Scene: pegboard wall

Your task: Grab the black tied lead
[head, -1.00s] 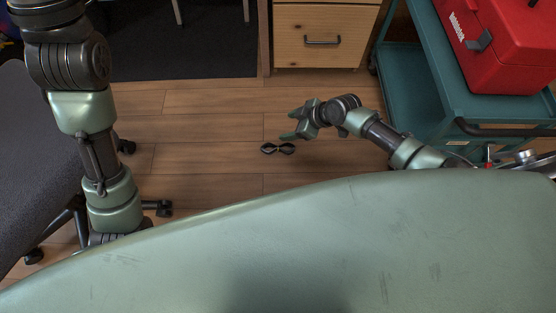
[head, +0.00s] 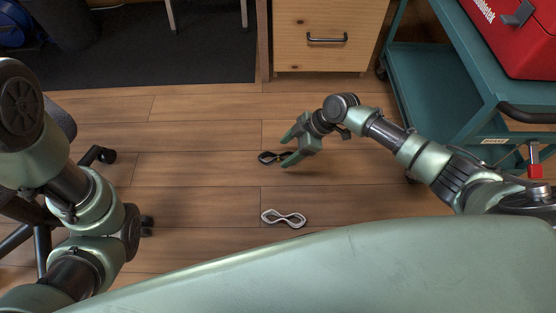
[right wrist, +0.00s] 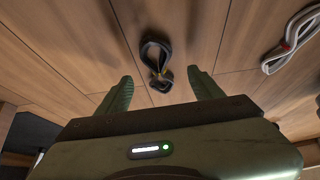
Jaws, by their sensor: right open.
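The black tied lead (head: 268,157) lies on the wooden floor, looped in a figure eight. In the head view my right gripper (head: 285,151) is over its right part and hides some of it. The jaws are empty. My left arm comes in at the left of the head view, and its gripper is out of sight.
A white tied lead (head: 284,218) lies on the floor nearer to me, also at the right of the right wrist view (right wrist: 290,42). A wooden drawer cabinet (head: 330,50) and a teal cart (head: 430,85) with a red toolbox (head: 520,45) stand behind. Floor around the leads is clear.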

